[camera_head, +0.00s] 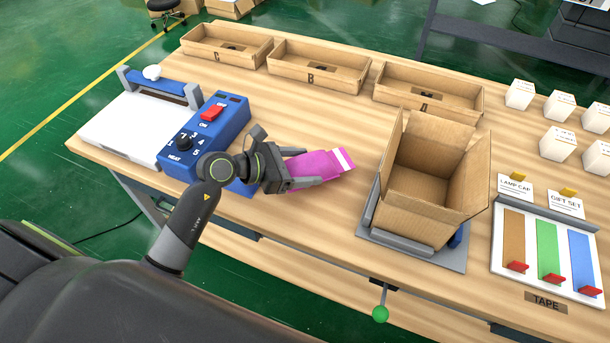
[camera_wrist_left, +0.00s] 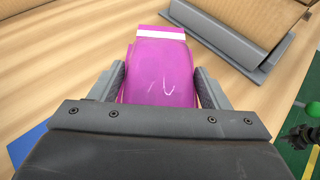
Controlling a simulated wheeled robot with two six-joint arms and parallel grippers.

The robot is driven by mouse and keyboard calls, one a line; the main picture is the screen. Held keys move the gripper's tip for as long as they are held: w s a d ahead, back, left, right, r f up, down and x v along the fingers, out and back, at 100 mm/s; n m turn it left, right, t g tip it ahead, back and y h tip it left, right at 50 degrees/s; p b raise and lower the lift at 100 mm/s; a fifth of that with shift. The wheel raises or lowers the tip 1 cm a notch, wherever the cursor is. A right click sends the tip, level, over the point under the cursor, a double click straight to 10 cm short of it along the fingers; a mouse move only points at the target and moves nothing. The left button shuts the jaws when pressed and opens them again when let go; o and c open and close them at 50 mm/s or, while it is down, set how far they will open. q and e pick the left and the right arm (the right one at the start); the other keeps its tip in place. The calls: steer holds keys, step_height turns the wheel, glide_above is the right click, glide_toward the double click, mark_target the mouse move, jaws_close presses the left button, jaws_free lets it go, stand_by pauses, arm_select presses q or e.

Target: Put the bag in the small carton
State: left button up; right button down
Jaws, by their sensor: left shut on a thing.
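The bag (camera_head: 325,164) is magenta with a white band at one end. My left gripper (camera_head: 306,170) is shut on the bag, and the band end points toward the carton. In the left wrist view the bag (camera_wrist_left: 160,72) lies between the two fingers (camera_wrist_left: 160,88). Its height above the table is hard to tell. The small carton (camera_head: 425,185) stands open to the right of the bag, flaps up, on a grey fixture (camera_head: 412,248). The bag is outside the carton, with a gap between them. My right gripper is not in view.
A blue heat sealer (camera_head: 205,140) stands left of my gripper. Cardboard bins (camera_head: 315,78) line the back of the table (camera_head: 300,120). White boxes (camera_head: 557,106) and a tape panel (camera_head: 545,255) are at the right. A green knob (camera_head: 380,313) hangs below the front edge.

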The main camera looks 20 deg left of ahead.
arm_select(q)
steer(key=shift+f, duration=2)
steer(key=shift+f, duration=0.15)
steer(key=o, duration=1)
